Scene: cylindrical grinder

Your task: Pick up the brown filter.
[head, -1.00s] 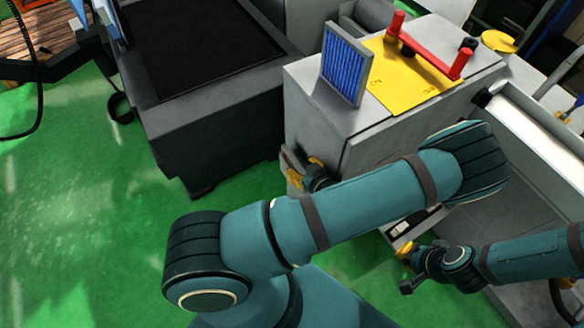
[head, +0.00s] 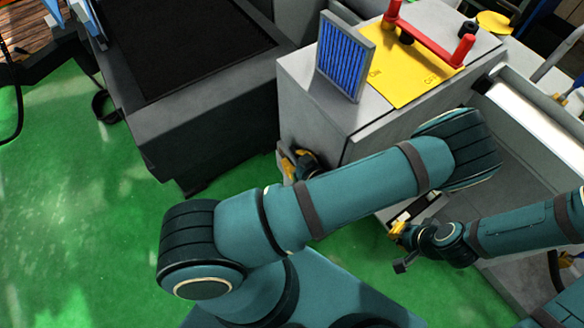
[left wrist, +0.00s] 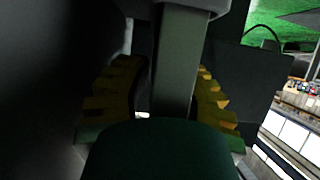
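No brown filter can be made out. A filter with blue pleats and a grey frame (head: 345,55) stands upright on the grey cabinet, beside a yellow plate. My left gripper (head: 288,163), with yellow fingers, is low beside the cabinet's left side, partly hidden behind my arm. In the left wrist view its fingers (left wrist: 165,105) stand apart, with a grey-green upright bar (left wrist: 178,65) between them. I cannot tell what the bar belongs to or whether the fingers touch it. My right gripper (head: 397,232) is near the cabinet's lower front; its fingers are too small to judge.
The grey cabinet (head: 310,90) carries a yellow plate (head: 405,70) with a red handle (head: 430,40). A dark machine bed (head: 200,110) stands to the left, with a narrow gap before the cabinet. Green floor (head: 80,220) is open at the left.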

